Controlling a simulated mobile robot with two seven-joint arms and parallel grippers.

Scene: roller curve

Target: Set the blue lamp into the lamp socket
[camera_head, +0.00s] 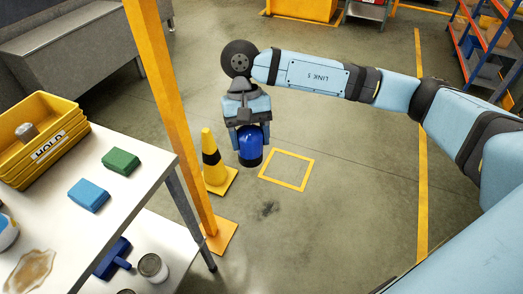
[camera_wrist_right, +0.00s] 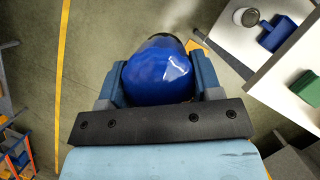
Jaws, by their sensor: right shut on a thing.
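The blue lamp (camera_head: 251,147) is a rounded blue body with a dark base. My right gripper (camera_head: 249,129) is shut on it from above and holds it upright, as far as I can tell, over the open floor. In the right wrist view the lamp (camera_wrist_right: 159,72) sits between the two fingers of the gripper (camera_wrist_right: 160,88). Its far end is partly hidden there. I cannot make out a lamp socket in either view. My left gripper is not in view.
A yellow cone with a black band (camera_head: 210,158) stands close left of the lamp. A yellow post (camera_head: 166,95) rises beside a table (camera_head: 125,193) with blocks and yellow bins (camera_head: 40,138). A yellow floor square (camera_head: 286,152) lies right of the lamp, with clear floor around it.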

